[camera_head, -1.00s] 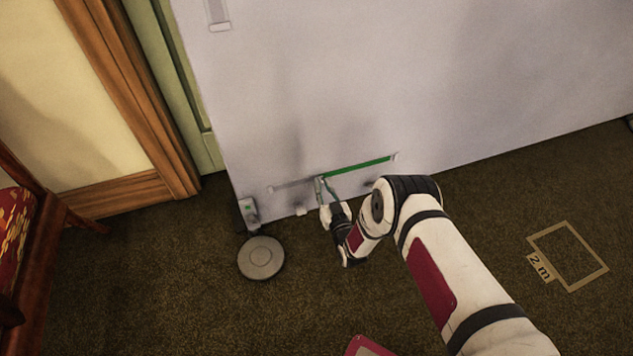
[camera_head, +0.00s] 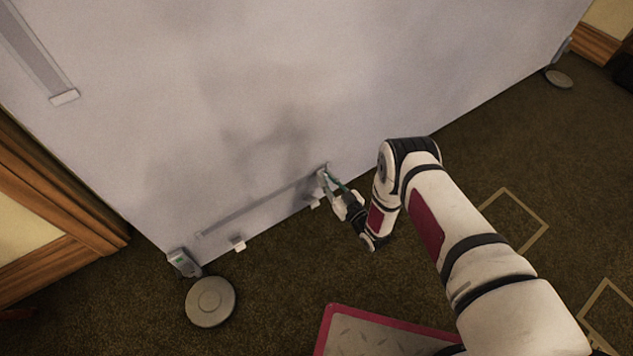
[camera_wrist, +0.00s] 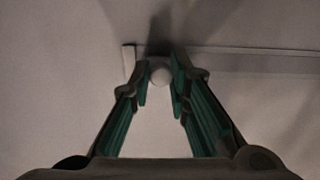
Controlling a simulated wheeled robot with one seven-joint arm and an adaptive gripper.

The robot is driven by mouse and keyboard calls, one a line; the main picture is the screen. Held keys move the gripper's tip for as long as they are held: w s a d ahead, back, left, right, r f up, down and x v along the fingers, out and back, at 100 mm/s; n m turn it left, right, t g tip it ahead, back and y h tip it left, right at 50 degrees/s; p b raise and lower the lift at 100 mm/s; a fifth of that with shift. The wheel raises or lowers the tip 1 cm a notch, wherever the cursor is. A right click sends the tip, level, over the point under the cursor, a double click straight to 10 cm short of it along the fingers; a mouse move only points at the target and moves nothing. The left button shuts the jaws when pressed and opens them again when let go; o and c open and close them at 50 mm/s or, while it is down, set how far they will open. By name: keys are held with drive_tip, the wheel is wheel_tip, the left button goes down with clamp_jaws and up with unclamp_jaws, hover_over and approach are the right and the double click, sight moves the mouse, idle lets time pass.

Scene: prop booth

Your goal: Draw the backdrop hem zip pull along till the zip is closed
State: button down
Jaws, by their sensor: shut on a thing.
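The pale backdrop (camera_head: 250,90) has a thin grey zip (camera_head: 255,203) along its lower hem. My gripper (camera_head: 325,175) is at the zip's right end in the head view, shut on the zip pull. In the wrist view the pull is a round pale knob (camera_wrist: 160,74) between the teal pads of my gripper (camera_wrist: 159,88). A small pale end piece (camera_wrist: 129,62) is just left of the fingers there, and the zip strip (camera_wrist: 255,52) runs off to the right. No green shows along the zip. The fingers partly hide the pull in the head view.
A round grey foot (camera_head: 210,301) stands on the carpet at the backdrop's left corner, and another (camera_head: 558,78) at its far right. A pink-edged plate (camera_head: 370,335) lies at the bottom. Tan floor markings (camera_head: 520,225) are to the right.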

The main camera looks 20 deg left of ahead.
drive_tip(key=shift+w+d, duration=0.25)
drive_tip(key=shift+d, duration=0.05)
drive_tip(key=c, duration=1.5)
unclamp_jaws()
drive_tip(key=shift+s, duration=0.1)
drive_tip(key=v, duration=1.2)
